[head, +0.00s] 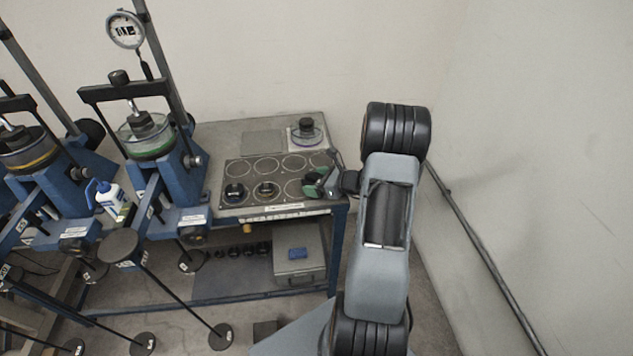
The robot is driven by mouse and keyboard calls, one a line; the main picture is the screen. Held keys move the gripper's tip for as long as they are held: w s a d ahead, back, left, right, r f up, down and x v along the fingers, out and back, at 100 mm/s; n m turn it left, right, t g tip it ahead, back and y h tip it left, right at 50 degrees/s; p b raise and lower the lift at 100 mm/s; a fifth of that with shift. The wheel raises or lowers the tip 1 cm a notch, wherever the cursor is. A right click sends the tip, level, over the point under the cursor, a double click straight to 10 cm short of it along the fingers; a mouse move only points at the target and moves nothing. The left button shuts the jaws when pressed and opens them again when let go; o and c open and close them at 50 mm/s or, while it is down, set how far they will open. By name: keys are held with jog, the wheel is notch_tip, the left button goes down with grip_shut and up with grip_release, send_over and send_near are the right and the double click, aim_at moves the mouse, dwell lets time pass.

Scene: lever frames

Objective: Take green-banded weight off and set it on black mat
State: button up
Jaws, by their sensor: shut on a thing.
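My gripper (328,184) is shut on a dark weight with green on it, the green-banded weight (313,178). It holds the weight at the right part of the black mat (228,173), which has several pale ring outlines. I cannot tell whether the weight touches the mat. My gripper partly hides the weight and the mat's right edge. Two other dark weights, a left one (235,192) and a right one (267,189), stand in front rings of the mat.
A blue lever frame (180,160) with a green-ringed cell (150,143) stands left of the mat. A white bottle (108,196) stands further left. Several back rings look empty.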

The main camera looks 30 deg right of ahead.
jog(key=shift+f, duration=0.1)
dwell(0.3)
jog(key=o, duration=1.1)
jog(key=shift+o, duration=0.6)
jog(key=shift+f, duration=0.1)
jog(key=shift+s, duration=0.1)
jog(key=b+v, duration=0.1)
jog(key=v, duration=1.2)
jog(key=shift+s+d+r, duration=0.2)
jog(key=shift+r, duration=0.1)
